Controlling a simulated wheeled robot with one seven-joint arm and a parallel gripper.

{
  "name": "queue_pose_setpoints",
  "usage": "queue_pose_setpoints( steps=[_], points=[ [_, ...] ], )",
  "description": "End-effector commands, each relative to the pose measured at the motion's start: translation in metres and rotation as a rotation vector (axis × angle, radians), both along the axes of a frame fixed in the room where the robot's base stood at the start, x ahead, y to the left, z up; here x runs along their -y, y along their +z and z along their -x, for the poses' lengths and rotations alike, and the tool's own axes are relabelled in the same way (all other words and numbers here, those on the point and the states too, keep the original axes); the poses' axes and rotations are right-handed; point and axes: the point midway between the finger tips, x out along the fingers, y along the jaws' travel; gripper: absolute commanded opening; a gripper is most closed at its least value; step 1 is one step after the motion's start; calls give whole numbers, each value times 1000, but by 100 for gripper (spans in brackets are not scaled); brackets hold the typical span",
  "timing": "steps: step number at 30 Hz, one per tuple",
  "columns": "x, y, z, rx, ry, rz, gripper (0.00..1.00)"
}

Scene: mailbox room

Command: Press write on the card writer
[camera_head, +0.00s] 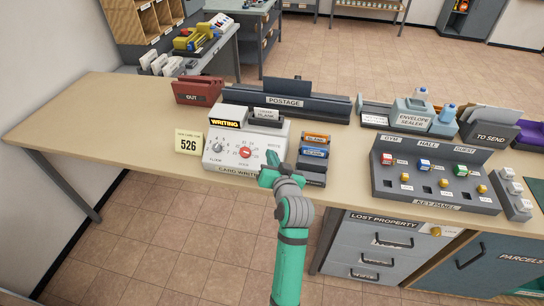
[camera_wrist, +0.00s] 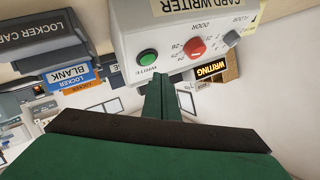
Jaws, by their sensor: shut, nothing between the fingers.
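The card writer (camera_head: 222,158) is a white box on the wooden table, with a grey floor dial, a red door dial (camera_head: 245,152) and a lit display (camera_head: 225,123) reading "WRITING". In the wrist view it appears upside down, with the green write button (camera_wrist: 148,57) fully visible above its "WRITE" label, and the display (camera_wrist: 211,69) again lit. My gripper (camera_head: 268,165) is shut and empty at the right end of the writer's face. In the wrist view its fingertips (camera_wrist: 162,78) are just beside the button, seemingly off it. My gripper hides the button in the head view.
A yellow card (camera_head: 188,142) reading "526" stands left of the writer. Racks of locker cards (camera_head: 314,152) stand close on its right. The postage holder (camera_head: 285,103) is behind, the key panel (camera_head: 440,185) farther right. The table's left part is clear.

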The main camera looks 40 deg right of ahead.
Motion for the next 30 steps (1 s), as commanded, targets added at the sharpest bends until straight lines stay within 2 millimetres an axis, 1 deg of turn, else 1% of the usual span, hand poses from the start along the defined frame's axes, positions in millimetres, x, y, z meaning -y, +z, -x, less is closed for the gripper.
queue_pose_setpoints(
  steps=[9,13,30],
  points=[
    [-12,23,10,1,1,1,0],
    [-16,30,13,0,0,1,0],
    [-17,32,14,0,0,1,0]
  ],
)
